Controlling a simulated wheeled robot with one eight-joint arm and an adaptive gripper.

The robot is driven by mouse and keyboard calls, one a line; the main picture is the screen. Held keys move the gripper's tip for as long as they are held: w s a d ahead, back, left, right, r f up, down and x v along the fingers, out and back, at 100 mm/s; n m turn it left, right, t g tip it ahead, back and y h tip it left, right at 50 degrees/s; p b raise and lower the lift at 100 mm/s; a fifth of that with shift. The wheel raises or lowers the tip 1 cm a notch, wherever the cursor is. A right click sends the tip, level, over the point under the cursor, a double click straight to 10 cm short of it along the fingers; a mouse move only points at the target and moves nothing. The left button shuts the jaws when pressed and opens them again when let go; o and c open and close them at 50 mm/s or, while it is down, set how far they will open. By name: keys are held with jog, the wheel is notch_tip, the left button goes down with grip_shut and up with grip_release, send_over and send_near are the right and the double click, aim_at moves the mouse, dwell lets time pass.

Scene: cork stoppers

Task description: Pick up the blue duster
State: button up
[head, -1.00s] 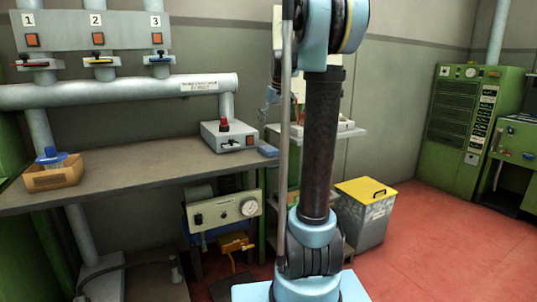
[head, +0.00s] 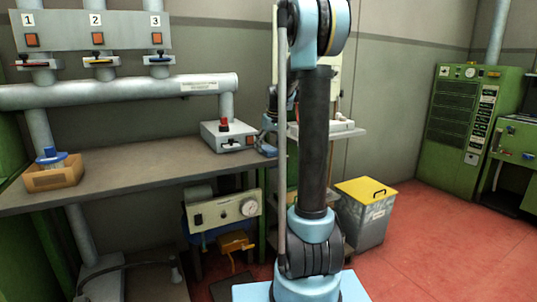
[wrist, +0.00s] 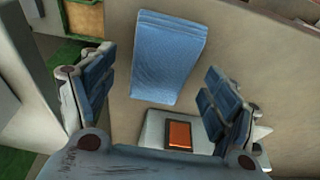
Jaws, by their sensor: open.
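The blue duster (wrist: 168,55) is a folded blue cloth lying flat on the grey bench top, in the upper middle of the wrist view. In the head view it is a small blue patch (head: 267,152) at the right end of the bench, partly covered by my gripper. My gripper (wrist: 156,92) is open and empty above the bench. Its two padded fingers are left and right of the duster in the wrist picture, with the duster between and beyond them, apart from both.
A grey switch box (head: 228,137) with a red knob stands on the bench (head: 120,175) close to the duster; its orange button (wrist: 179,136) shows between my fingers. A yellow-lidded bin (head: 366,215) stands on the floor.

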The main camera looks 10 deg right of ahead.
aim_at(269, 148)
jog(key=shift+w+f, duration=0.15)
jog(key=shift+f, duration=0.5)
jog(key=c, duration=1.1)
notch_tip(269, 148, up, 10)
jog(key=shift+r, duration=0.1)
